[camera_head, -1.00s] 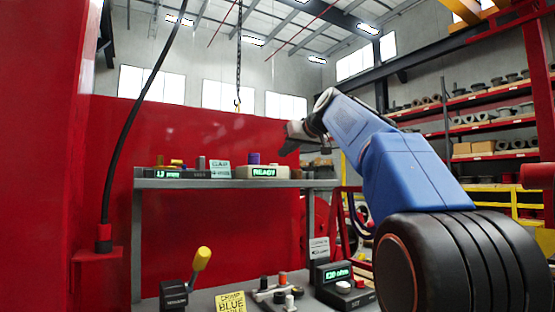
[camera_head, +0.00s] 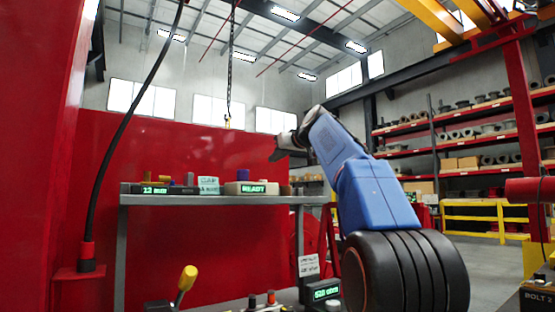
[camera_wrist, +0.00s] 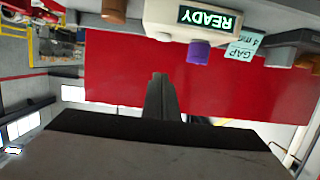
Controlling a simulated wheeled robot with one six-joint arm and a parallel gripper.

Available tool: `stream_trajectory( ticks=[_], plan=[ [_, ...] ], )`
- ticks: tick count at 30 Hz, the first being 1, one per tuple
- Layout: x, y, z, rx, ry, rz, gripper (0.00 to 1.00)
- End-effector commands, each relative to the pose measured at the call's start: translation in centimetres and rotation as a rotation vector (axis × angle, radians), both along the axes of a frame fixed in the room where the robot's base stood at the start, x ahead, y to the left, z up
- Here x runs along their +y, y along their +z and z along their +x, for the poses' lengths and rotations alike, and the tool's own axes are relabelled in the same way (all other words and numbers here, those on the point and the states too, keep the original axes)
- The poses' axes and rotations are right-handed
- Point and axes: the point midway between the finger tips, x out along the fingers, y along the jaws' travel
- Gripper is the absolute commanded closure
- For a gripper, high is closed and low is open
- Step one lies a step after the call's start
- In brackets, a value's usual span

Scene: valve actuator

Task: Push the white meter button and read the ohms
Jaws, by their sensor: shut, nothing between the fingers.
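The ohm meter (camera_head: 325,293) is a dark box at the bottom of the head view. Its green display shows a number and "ohm", but the digits are too small to read surely. The white button (camera_head: 333,305) shows only its top at the bottom edge; the rest is cut off. My gripper (camera_head: 276,154) is shut and empty, raised in front of the red wall, well above and left of the meter. In the wrist view my gripper (camera_wrist: 158,78) points toward the red panel, and the meter is not seen there.
A grey shelf (camera_head: 220,199) behind carries a READY box (camera_head: 251,188), a second display box (camera_head: 155,190) and a card (camera_head: 208,185). A yellow-handled lever (camera_head: 188,278) stands left of the meter. A BOLT box (camera_head: 538,296) is at the lower right.

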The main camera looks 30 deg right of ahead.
Motion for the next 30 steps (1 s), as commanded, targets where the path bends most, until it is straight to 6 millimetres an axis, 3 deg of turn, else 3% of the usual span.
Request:
stream_trajectory(
  ticks=[6,15,30],
  plan=[
    [0.1,-0.9,3.4,0.001,0.001,0.0,1.0],
    [0.3,-1.6,6.3,0.001,0.001,-0.001,1.0],
    [0.2,-5.0,6.3,0.001,0.0,0.001,1.0]
  ],
)
